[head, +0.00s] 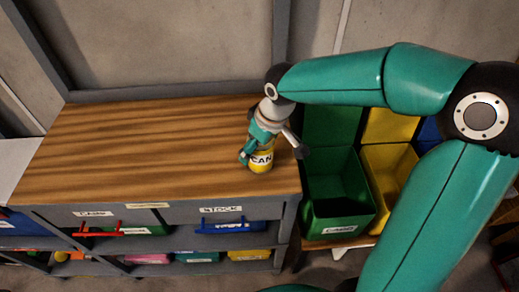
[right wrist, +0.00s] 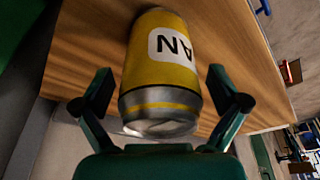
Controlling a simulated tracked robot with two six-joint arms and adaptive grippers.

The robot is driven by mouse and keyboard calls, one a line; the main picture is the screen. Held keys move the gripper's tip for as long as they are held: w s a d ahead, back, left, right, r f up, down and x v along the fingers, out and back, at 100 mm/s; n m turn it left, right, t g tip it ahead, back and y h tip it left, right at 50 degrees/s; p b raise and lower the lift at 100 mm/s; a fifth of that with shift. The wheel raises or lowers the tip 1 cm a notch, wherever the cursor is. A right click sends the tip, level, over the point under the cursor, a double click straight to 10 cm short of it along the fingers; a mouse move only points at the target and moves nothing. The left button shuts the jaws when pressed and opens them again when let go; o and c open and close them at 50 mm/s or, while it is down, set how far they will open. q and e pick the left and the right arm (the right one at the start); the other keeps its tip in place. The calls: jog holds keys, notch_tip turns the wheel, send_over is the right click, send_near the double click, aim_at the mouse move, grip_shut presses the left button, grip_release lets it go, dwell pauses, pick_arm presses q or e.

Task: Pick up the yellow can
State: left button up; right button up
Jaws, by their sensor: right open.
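The yellow can (head: 262,161) stands near the right end of the wooden bench top, with a white label reading "CAN" and silver metal at its end. My right gripper (head: 272,152) is at the can and partly covers its upper part in the head view. In the right wrist view the can (right wrist: 160,60) lies between the two fingers of the right gripper (right wrist: 162,105). My left gripper is not in view.
The wooden bench top (head: 140,140) is otherwise clear. Right of it stand a green bin (head: 338,190) and a yellow bin (head: 390,170), with a blue one partly hidden behind my arm. Shelves under the bench hold several coloured trays, including a blue one (head: 230,227).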

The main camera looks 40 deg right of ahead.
jog(key=shift+w+f, duration=0.1)
jog(key=shift+f, duration=0.4)
jog(key=c, duration=0.8)
jog(key=shift+c, duration=0.2)
jog(key=shift+r, duration=0.2)
